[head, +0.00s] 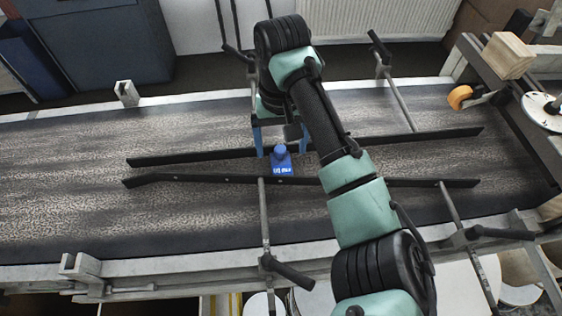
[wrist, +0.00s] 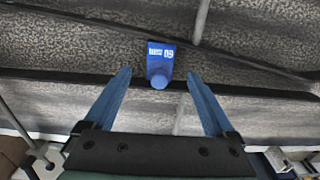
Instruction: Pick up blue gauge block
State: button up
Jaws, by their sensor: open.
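The blue gauge block (head: 281,162) stands on the conveyor belt, between the two dark guide rails, with white lettering on its face and a rounded knob on top. In the wrist view the block (wrist: 160,60) lies ahead of the fingertips, roughly centred between them. My gripper (head: 280,148) has two blue fingers, spread apart and empty, over the belt at the block in the head view. In the wrist view my gripper (wrist: 158,78) shows both fingers apart, with no contact on the block visible. The exact height gap cannot be told.
The far guide rail (head: 190,157) and near guide rail (head: 380,181) run along the belt (head: 70,185) on both sides of the block. Clamp rods cross the belt's edges. A wooden block (head: 508,55) and an orange roller (head: 460,97) are at the right. The belt's left part is clear.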

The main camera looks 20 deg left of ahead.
aim_at(281, 163)
notch_tip(281, 163, down, 5)
jog(key=shift+f, duration=0.1)
jog(key=shift+c, duration=0.3)
grip_shut()
